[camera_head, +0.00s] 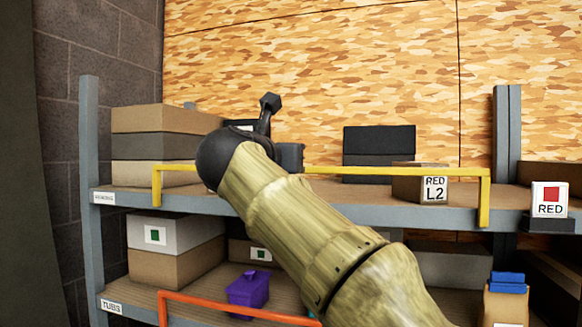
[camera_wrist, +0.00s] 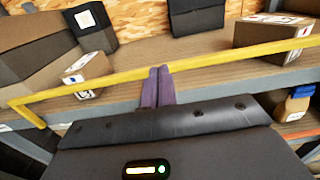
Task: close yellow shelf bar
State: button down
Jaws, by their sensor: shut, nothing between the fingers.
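The yellow shelf bar (camera_head: 390,172) runs across the front of the upper shelf in the head view, with a bent-down end at each side. In the wrist view the yellow bar (camera_wrist: 215,70) crosses the picture at a slant. My gripper (camera_wrist: 158,72) is shut and empty, its two purple fingers together. The fingertips overlap the bar in the wrist view; I cannot tell whether they touch it. In the head view my arm hides part of the bar and the fingers do not show clearly.
Below are an orange bar (camera_head: 230,308), a purple tub (camera_head: 248,288) and a blue-capped bottle (camera_head: 507,300). Grey posts (camera_head: 91,190) flank the shelf.

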jog(key=s+a+r, duration=0.2)
jog(key=s+r, duration=0.3)
jog(key=r, duration=0.1)
jog(key=shift+s+r+p, duration=0.15)
jog(key=shift+s+p, duration=0.2)
jog(key=shift+p, duration=0.05)
